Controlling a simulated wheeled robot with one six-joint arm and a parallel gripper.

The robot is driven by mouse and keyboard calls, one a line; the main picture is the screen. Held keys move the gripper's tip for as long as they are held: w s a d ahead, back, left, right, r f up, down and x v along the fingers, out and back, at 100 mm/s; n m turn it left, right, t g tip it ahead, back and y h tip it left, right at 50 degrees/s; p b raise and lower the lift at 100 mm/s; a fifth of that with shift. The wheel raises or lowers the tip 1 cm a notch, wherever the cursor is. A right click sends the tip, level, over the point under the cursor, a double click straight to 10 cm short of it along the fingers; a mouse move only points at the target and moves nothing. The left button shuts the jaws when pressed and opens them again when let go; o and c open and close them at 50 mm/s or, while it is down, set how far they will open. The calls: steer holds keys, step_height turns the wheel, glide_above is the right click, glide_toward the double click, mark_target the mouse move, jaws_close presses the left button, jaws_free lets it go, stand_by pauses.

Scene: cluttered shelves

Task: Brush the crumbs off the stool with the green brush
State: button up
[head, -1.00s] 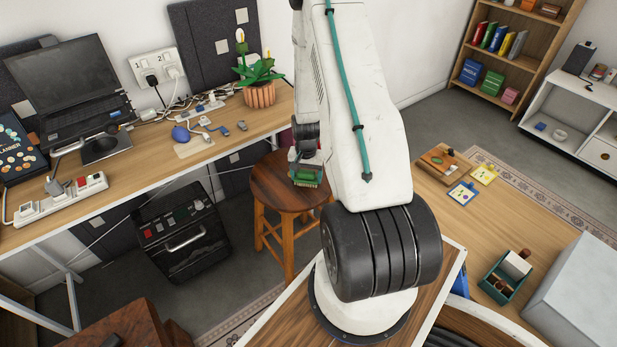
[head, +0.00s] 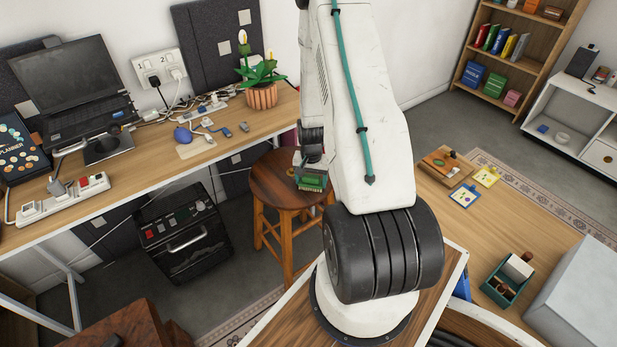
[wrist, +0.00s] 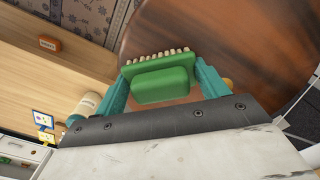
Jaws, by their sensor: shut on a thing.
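The wooden stool (head: 265,182) stands beside the desk, its round brown seat in view. My gripper (wrist: 163,80) is shut on the green brush (wrist: 160,87), one teal finger at each side of it. In the wrist view the brush's pale bristles point away from me, over the brown seat (wrist: 225,32). In the head view the brush (head: 312,184) is at the seat's right edge, partly hidden by my arm; I cannot tell if it touches the wood. I cannot make out crumbs on the seat. A small yellow-orange bit shows beside the right finger.
The desk (head: 235,140) with a laptop, cables and a potted plant (head: 262,95) stands behind and left of the stool. A black case (head: 180,235) is on the floor to its left. A wooden table (head: 460,225) with small items lies to the right.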

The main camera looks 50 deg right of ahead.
steer(key=shift+s+a, duration=0.25)
steer(key=shift+s, duration=0.65)
steer(key=shift+s+a, duration=0.2)
steer(key=shift+s, duration=0.7)
steer(key=shift+r, duration=0.1)
step_height(320, 180, up, 7)
steer(key=shift+w, duration=0.15)
